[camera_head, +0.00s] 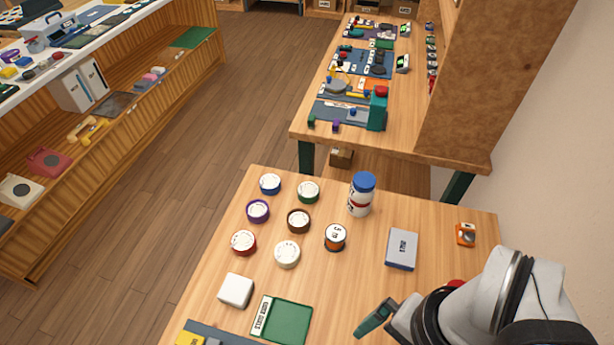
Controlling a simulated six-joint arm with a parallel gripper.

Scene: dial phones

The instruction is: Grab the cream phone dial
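The cream phone dial (287,254) lies flat on the wooden table, at the front of a loose group of round dials. It is in full view, and nothing covers it. My gripper (372,320) has teal fingers and is to the right of and nearer than the cream dial, clear of it. Its fingers point left, and from this angle I cannot tell whether they are apart. I see nothing held in it.
Red (243,243), brown (298,221), purple (258,211), green (308,191) and blue (270,184) dials lie nearby. A spool (335,237), bottle (360,197) and grey box (402,250) stand right. A white block (236,290) and green tray (290,324) are in front.

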